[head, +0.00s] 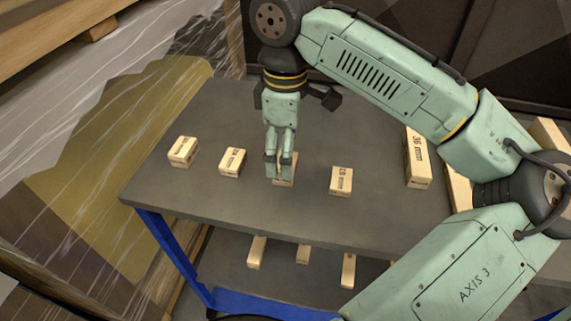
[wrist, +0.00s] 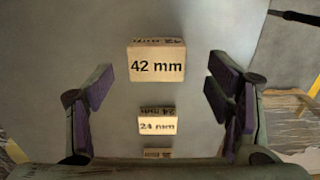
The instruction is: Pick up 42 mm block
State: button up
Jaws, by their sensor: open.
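The 42 mm block (wrist: 156,66) is a pale wooden block with its size printed in black. In the wrist view it lies at the upper middle, ahead of the gap between my fingers. My gripper (wrist: 158,98) is open, with a purple-padded finger on each side and nothing between the pads. In the head view my gripper (head: 279,168) points down over the table, right at a block (head: 285,181) that its fingers partly hide. That block's label cannot be read there, but its place fits the 42 mm block.
The grey table (head: 240,115) also bears several other labelled blocks, including a left one (head: 183,151), one beside it (head: 232,162), one to the right (head: 341,180) and a tall 36 mm block (head: 417,158). A 24 mm block (wrist: 157,126) shows lower in the wrist view.

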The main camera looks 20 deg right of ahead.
jog(key=f, duration=0.4)
jog(key=shift+w+d+p, duration=0.1)
jog(key=shift+w+p, duration=0.1)
jog(key=shift+p, duration=0.15)
jog(key=shift+c, duration=0.3)
jog(key=c, duration=1.2)
